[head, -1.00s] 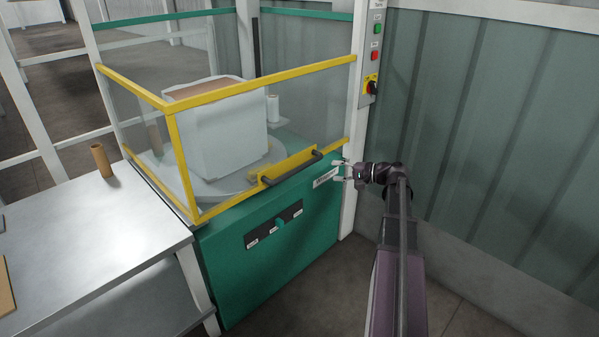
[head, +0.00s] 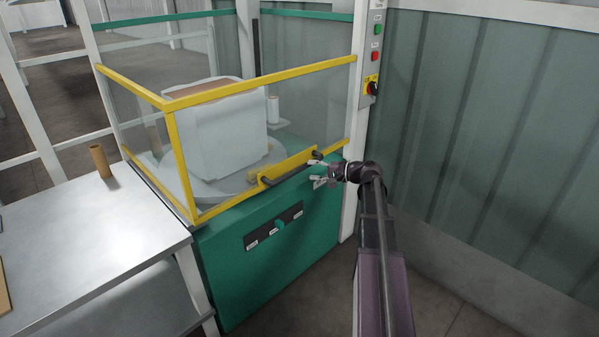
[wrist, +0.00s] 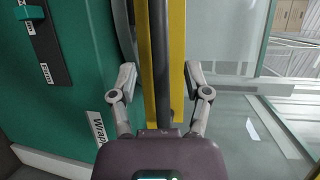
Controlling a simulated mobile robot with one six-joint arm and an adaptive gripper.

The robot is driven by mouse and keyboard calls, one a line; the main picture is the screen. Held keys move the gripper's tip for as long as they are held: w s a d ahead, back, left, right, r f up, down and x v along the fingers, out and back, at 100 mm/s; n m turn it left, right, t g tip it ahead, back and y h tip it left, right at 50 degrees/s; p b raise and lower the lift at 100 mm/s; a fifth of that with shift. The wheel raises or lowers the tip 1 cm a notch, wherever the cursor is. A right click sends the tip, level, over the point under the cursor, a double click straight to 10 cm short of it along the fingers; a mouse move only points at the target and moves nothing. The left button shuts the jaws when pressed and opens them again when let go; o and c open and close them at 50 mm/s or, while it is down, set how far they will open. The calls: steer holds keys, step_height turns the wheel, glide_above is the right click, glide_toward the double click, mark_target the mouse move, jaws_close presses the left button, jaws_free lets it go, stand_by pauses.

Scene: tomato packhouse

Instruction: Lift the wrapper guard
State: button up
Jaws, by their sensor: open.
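The wrapper guard (head: 262,82) is a yellow frame with clear panels, standing lowered around the wrapper's turntable. Its dark bar handle (head: 292,173) sits on a yellow plate at the guard's lower front edge. My gripper (head: 316,172) is open at the right end of the handle. In the wrist view the handle (wrist: 160,60) runs upright in the picture, between the two spread fingers of my gripper (wrist: 160,76). A gap shows on both sides, and neither finger appears to touch it. How deep the handle lies between the fingers is hard to tell.
A white wrapped load (head: 228,135) stands on the turntable behind the guard. The green machine front (head: 235,265) lies below the handle. A post with a control box (head: 371,85) rises close to the right of my gripper. A steel table (head: 90,230) stands left.

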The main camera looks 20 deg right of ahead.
mark_target(302, 169)
steer(key=shift+b+x, duration=0.4)
steer(key=shift+x, duration=2.35)
jaws_close()
